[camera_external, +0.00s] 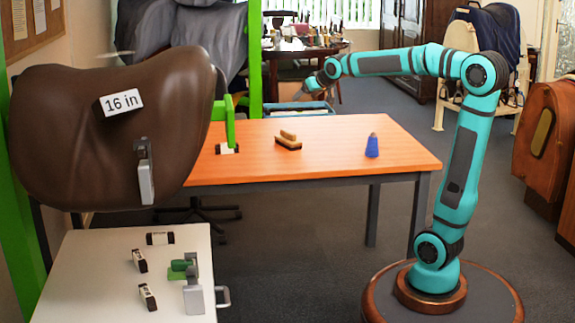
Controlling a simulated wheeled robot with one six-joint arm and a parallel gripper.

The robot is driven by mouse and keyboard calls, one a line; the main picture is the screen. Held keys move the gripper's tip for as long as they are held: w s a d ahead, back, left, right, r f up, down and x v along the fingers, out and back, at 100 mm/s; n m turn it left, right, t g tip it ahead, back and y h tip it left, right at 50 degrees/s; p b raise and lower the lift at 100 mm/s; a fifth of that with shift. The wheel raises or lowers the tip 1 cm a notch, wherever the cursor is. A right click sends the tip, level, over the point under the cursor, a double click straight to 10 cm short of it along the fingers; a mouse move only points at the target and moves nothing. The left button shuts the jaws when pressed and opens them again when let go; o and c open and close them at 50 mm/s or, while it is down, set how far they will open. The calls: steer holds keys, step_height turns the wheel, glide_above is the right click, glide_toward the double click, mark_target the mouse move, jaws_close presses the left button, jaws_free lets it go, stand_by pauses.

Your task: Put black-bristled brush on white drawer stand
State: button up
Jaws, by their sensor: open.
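The black-bristled brush (288,143) has a tan wooden back and dark bristles, and lies on the orange table left of its middle. The white drawer stand (95,250) is at the lower left, with a handle on its right side and several small things on top. My gripper (302,95) is above and behind the table's far edge, higher than the brush and apart from it. It is small in the picture, open and empty.
A blue cone-shaped thing (371,147) stands on the table's right part. A large brown saddle (110,135) with a "16 in" label hangs above the stand. A green post and bracket (229,122) stand at the table's left end.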

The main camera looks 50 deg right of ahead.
steer(key=s+a+r+n+t, duration=0.1)
steer(key=s+a+r+t, duration=0.1)
steer(key=s, duration=0.7)
steer(key=s+a+r+n+t+y, duration=0.1)
steer(key=s+a+r+t, duration=0.2)
steer(key=s, duration=0.7)
steer(key=s+a+r+t+y, duration=0.1)
steer(key=s+a+r, duration=0.3)
steer(key=s, duration=0.5)
steer(key=shift+s+a+r+n+t, duration=0.35)
steer(key=shift+a+t, duration=0.35)
steer(key=shift+a, duration=0.4)
steer(key=shift+s, duration=0.3)
steer(key=shift+c, duration=0.3)
steer(key=shift+s+a, duration=0.1)
steer(key=shift+s, duration=0.1)
steer(key=c, duration=0.5)
steer(key=shift+c, duration=0.2)
